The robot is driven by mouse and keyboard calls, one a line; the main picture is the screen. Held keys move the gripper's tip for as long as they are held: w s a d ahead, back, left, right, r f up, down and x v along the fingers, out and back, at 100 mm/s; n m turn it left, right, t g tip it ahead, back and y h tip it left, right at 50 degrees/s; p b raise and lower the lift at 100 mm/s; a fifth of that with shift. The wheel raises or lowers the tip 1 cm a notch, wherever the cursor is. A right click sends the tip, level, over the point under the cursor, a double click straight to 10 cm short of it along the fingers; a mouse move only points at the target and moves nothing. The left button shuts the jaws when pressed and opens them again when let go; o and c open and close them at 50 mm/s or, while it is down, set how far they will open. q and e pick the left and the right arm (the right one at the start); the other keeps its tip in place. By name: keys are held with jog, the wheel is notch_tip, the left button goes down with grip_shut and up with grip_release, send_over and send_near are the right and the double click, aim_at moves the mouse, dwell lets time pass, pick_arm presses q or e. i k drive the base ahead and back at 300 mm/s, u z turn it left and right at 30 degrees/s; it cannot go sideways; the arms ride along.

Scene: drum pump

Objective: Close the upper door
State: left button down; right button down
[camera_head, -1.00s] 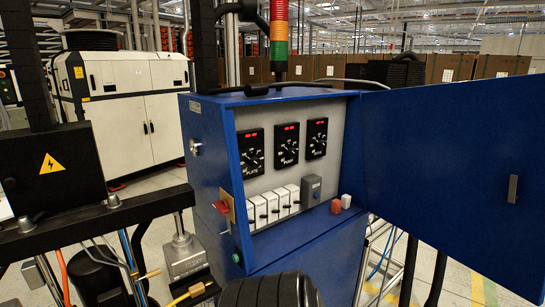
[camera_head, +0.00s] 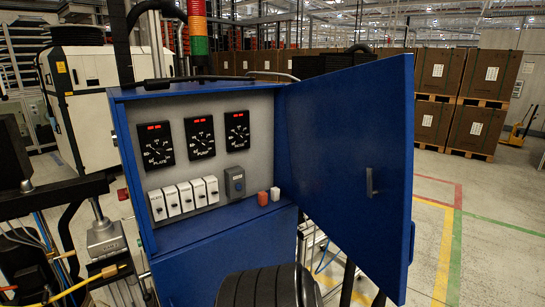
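The blue upper door (camera_head: 345,150) stands open on the right side of the blue control cabinet (camera_head: 215,255). It swings out toward me at an angle, with its inner face in sight. A small dark handle (camera_head: 370,182) sits near its free edge. The cabinet's grey panel (camera_head: 207,105) is uncovered, with three black dials and a row of white switches. Neither of my grippers is in view, and I see nothing touching the door.
A red and green signal tower (camera_head: 198,25) rises behind. Dark equipment and cables crowd the left. Open floor (camera_head: 490,240) with painted lines lies right of the door.

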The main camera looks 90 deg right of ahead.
aim_at(342, 124)
jog(key=k, duration=1.35)
jog(key=z, duration=2.2)
jog(key=i, duration=1)
jog(key=z, duration=0.9)
jog(key=k, duration=1.1)
jog(key=u, duration=0.65)
jog(key=i, duration=0.4)
jog(key=u, duration=0.05)
